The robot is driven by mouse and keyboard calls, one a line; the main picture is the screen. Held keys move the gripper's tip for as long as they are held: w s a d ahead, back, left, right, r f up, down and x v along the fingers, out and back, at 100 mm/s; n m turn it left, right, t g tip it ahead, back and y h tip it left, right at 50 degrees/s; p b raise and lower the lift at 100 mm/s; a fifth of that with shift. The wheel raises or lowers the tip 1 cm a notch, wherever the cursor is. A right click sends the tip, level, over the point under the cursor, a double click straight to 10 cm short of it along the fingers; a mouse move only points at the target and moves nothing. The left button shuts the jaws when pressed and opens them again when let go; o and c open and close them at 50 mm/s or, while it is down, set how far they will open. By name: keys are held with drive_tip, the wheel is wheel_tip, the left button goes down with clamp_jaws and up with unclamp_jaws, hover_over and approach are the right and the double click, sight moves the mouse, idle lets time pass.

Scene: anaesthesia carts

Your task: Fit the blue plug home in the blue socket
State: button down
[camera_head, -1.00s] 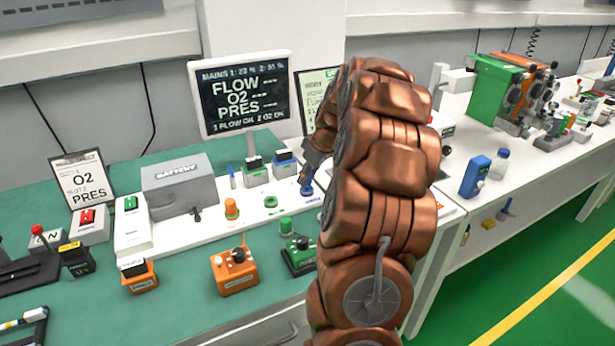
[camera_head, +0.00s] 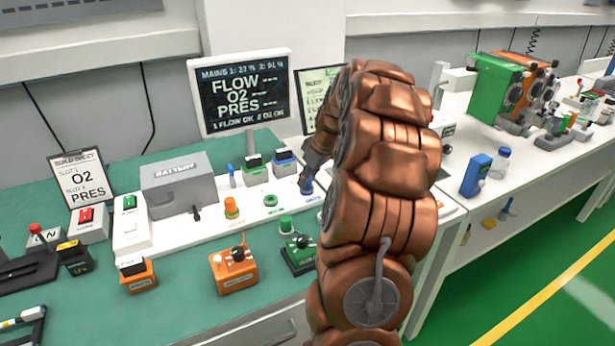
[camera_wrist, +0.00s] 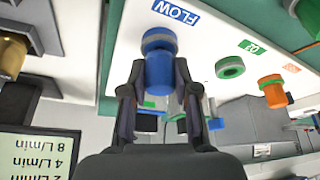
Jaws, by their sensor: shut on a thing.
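The blue plug (camera_wrist: 158,72) is between the fingers of my gripper (camera_wrist: 158,90) in the wrist view, and the gripper is shut on it. The blue socket (camera_wrist: 158,37) is directly at the plug's far end, in line with it, by the blue FLOW label (camera_wrist: 176,12). A greyish band shows between the two blue parts; I cannot tell how deep the plug sits. In the head view the blue plug (camera_head: 306,184) is upright at the white panel, below my gripper (camera_head: 310,172), and my arm hides part of that area.
A green ring socket (camera_head: 270,201) and an orange plug (camera_head: 231,207) are to the left on the white panel. A green-based device (camera_head: 299,256) and an orange one (camera_head: 233,270) stand in front. The monitor (camera_head: 243,92) stands behind.

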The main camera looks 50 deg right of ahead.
drive_tip(key=shift+f, duration=0.5)
drive_tip(key=c, duration=0.8)
unclamp_jaws()
drive_tip(key=shift+r, duration=0.1)
drive_tip(key=v, duration=1.2)
